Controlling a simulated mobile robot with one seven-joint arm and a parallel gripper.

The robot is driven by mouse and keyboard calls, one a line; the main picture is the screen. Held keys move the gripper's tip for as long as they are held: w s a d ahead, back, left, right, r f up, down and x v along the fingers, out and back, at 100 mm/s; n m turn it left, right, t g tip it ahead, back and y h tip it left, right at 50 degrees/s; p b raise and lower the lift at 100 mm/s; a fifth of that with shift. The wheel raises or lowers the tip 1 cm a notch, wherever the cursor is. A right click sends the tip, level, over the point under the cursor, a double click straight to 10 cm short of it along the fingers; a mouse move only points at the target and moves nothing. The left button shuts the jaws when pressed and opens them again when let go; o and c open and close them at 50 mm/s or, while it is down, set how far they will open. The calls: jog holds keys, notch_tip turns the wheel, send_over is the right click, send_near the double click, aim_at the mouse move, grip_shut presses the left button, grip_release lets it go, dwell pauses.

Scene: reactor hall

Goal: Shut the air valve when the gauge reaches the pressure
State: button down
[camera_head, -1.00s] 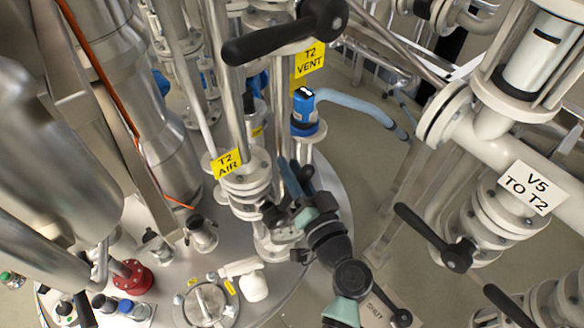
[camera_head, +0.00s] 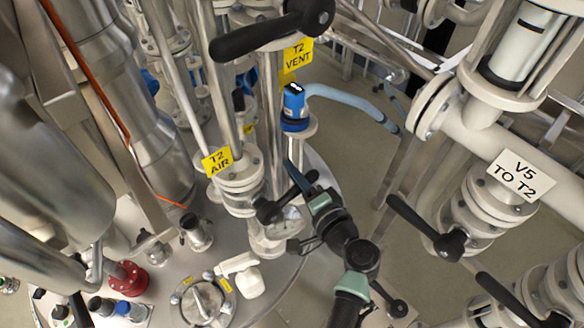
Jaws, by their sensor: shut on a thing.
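The air valve (camera_head: 241,190) is a pale flanged body on a vertical pipe, under a yellow "T2 AIR" label (camera_head: 217,160). Its black handle (camera_head: 268,210) sticks out to the right at the valve's lower side. My gripper (camera_head: 296,190) reaches in from the lower right and is shut on this handle; the jaws hide its outer part. The pressure gauge (camera_head: 287,222) is a small round white dial just below the gripper. It is partly covered by the gripper and handle, and its needle and numbers are too small to read.
The black "T2 VENT" lever (camera_head: 262,38) hangs above. A blue-capped fitting (camera_head: 295,105) with a pale blue hose stands behind the gripper. "V5 TO T2" piping with a black lever (camera_head: 425,228) is at right. A white nozzle (camera_head: 242,272) sits on the vessel lid below.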

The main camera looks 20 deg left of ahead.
jog(key=shift+d+f+m+g, duration=0.2)
jog(key=shift+f+m+g, duration=0.2)
jog(key=shift+f+m, duration=0.75)
jog(key=shift+f, duration=0.15)
jog(key=c, duration=0.9)
grip_release()
jog(key=shift+c, duration=0.2)
jog(key=shift+n, duration=0.25)
jog(key=shift+a+r, duration=0.1)
jog(key=shift+r, duration=0.1)
jog(key=v, duration=1.3)
jog(key=shift+p, duration=0.45)
jog(key=shift+f, duration=0.1)
